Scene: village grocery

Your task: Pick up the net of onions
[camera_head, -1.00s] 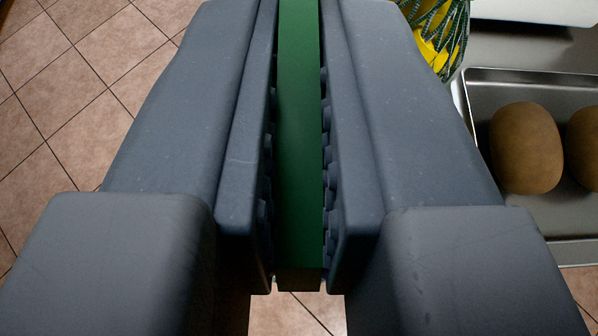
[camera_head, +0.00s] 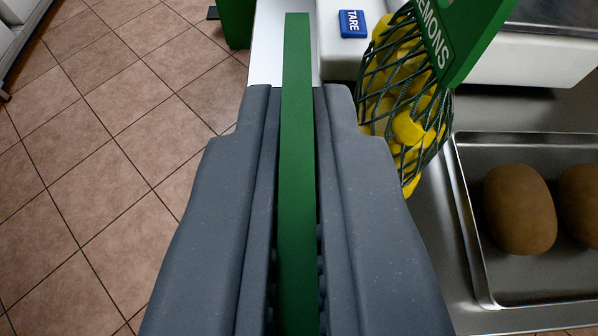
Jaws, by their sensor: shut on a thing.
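My gripper (camera_head: 298,95) is shut on a flat green strip (camera_head: 298,45), which stands edge-on between the two grey fingers and sticks out past their tips. Whatever hangs from this strip is hidden by my fingers, and no onions show. To the right of the fingers is a green net of lemons (camera_head: 405,110) with a green header card (camera_head: 455,40) that reads "...EMONS". The net looks close to my right finger; I cannot tell whether they touch.
A metal tray (camera_head: 462,190) with brown round items (camera_head: 520,210) lies on the counter at right. A white device with a blue TARE button (camera_head: 353,24) stands at the back. A green object (camera_head: 235,22) is at the top left. Tiled floor (camera_head: 100,170) is clear at left.

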